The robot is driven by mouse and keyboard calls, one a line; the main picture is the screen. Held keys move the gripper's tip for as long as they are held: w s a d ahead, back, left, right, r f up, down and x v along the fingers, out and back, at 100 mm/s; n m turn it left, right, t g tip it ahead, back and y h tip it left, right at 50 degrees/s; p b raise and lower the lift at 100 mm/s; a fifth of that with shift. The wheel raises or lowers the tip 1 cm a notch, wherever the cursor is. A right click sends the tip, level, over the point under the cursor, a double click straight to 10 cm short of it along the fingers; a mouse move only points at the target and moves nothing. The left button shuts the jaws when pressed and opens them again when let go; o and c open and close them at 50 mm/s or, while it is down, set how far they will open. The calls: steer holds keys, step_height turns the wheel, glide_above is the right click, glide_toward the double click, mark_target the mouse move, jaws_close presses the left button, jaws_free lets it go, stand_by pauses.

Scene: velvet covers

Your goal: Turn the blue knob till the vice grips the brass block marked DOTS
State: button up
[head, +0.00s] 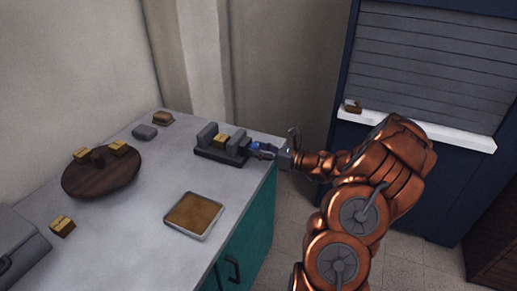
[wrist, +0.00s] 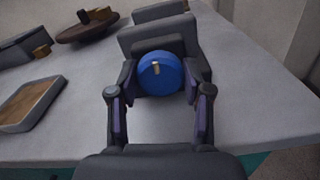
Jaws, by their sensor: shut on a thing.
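The dark grey vice (head: 217,155) stands at the far right end of the counter. A brass block (head: 220,142) sits between its two upright jaws; its marking is too small to read, and I cannot tell whether the jaws touch it. The round blue knob (wrist: 160,73) is on the vice's near end and has a pale pointer mark near its top. My gripper (head: 262,151) reaches in from the right. In the wrist view its two fingers (wrist: 159,88) are shut on the knob's left and right sides. In that view the vice body hides the block.
A round dark wooden stand (head: 102,178) bears brass blocks at the left. Another brass block (head: 62,226) lies near a grey box (head: 20,250). A shallow tray (head: 192,233) lies in front of the vice. Grey and brown small items sit at the back.

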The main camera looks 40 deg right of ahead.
steer(key=shift+r+m+p, duration=0.35)
steer(key=shift+m+p, duration=0.75)
steer(key=shift+p, duration=1.2)
steer(key=m+p, duration=0.5)
steer(key=p, duration=0.1)
steer(key=shift+f+p, duration=0.1)
steer(key=shift+p, duration=0.3)
steer(key=m+p, duration=0.3)
steer(key=m, duration=0.1)
steer(key=shift+f+m, duration=0.15)
steer(key=shift+m, duration=0.15)
steer(key=shift+f+m+p, duration=0.15)
steer(key=shift+m+p, duration=0.45)
steer(key=shift+m, duration=1.2)
steer(key=o, duration=1.2)
steer(key=shift+c, duration=0.2)
